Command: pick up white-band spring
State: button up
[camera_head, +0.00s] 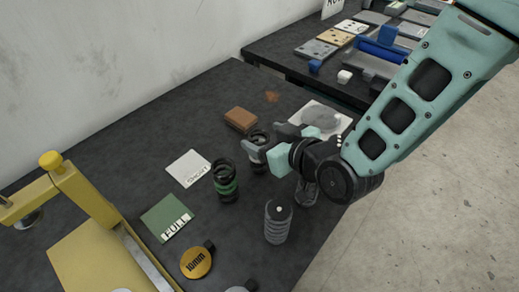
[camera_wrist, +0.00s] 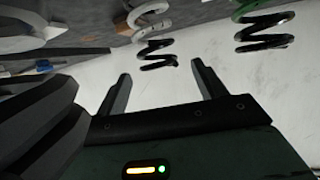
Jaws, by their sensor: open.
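The white-band spring (camera_head: 259,163) stands upright on the dark table, a dark coil with a pale band, partly hidden by my gripper in the head view. In the wrist view the white-band spring (camera_wrist: 155,43) shows beyond the fingers, between their directions. My gripper (camera_head: 262,141) is open and reaches in from the right, its fingers at the spring's upper part. In the wrist view my gripper (camera_wrist: 160,72) has nothing between its fingertips. I cannot tell whether a finger touches the spring.
A green-band spring (camera_head: 226,184) stands just left. A grey spring (camera_head: 278,222) stands in front, and another grey part (camera_head: 306,191) is partly under my arm. SHORT card (camera_head: 189,168), FULL card (camera_head: 167,218), brown block (camera_head: 240,119) and a yellow press (camera_head: 85,195) lie leftward.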

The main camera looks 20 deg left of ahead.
aim_at(254, 134)
jog(key=shift+f+p+x, duration=0.15)
jog(key=shift+p+x, duration=0.3)
jog(key=shift+x, duration=0.8)
jog(key=shift+f+p+x, duration=0.15)
jog(key=shift+p+x, duration=0.3)
jog(key=shift+x, duration=0.8)
jog(key=shift+s, duration=0.1)
jog(key=c, duration=1.2)
